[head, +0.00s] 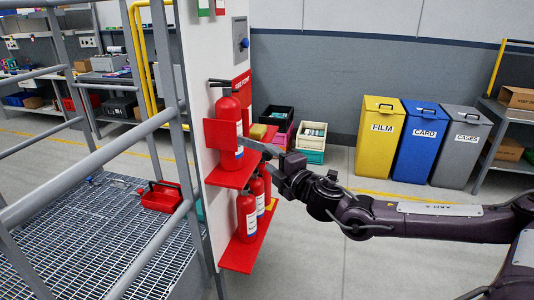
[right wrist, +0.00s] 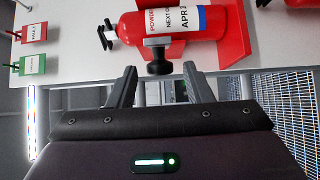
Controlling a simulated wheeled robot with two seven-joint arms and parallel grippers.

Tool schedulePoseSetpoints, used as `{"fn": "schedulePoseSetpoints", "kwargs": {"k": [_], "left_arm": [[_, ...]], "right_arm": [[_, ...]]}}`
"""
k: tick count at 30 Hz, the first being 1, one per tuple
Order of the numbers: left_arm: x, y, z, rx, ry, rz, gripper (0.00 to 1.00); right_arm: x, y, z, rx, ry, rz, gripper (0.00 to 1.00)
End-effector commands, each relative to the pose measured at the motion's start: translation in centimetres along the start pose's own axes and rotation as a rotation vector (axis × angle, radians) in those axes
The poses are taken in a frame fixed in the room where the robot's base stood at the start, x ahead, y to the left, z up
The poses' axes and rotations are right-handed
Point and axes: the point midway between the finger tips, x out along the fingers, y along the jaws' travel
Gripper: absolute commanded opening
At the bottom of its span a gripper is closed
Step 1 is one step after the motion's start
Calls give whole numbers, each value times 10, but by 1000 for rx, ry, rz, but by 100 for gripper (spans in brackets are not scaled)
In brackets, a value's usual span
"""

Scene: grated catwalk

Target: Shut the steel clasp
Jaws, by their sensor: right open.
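The steel clasp (right wrist: 157,42) shows in the right wrist view as a short grey metal piece with a black knob (right wrist: 160,67), against the side of a red fire extinguisher (right wrist: 165,24). In the head view the extinguisher (head: 228,125) stands upright in a red bracket on a white panel; I cannot make out the clasp there. My right gripper (head: 258,142) reaches in from the right beside the extinguisher. In the right wrist view its two fingers (right wrist: 159,69) are apart, one on each side of the knob, with nothing gripped. Whether the clasp is seated cannot be told. My left gripper is out of view.
More red extinguishers (head: 247,213) stand on a lower red shelf (head: 240,256). A grey railing (head: 95,160) and grating (head: 90,245) lie left, with a red toolbox (head: 161,197). Yellow (head: 378,150), blue and grey bins stand behind my arm. The floor at front right is clear.

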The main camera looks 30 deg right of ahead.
Motion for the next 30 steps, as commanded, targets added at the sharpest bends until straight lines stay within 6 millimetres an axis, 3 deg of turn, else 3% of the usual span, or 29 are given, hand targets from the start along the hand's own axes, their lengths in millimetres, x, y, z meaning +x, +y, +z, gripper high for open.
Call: {"fn": "schedulePoseSetpoints", "kwargs": {"k": [9,19,28,30], "left_arm": [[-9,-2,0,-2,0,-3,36],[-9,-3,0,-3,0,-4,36],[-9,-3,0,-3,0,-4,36],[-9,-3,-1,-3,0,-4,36]], "right_arm": [[27,1,0,2,0,1,46],[29,0,0,0,0,-1,46],[29,0,0,0,0,-1,7],[29,0,0,0,1,-1,4]]}}
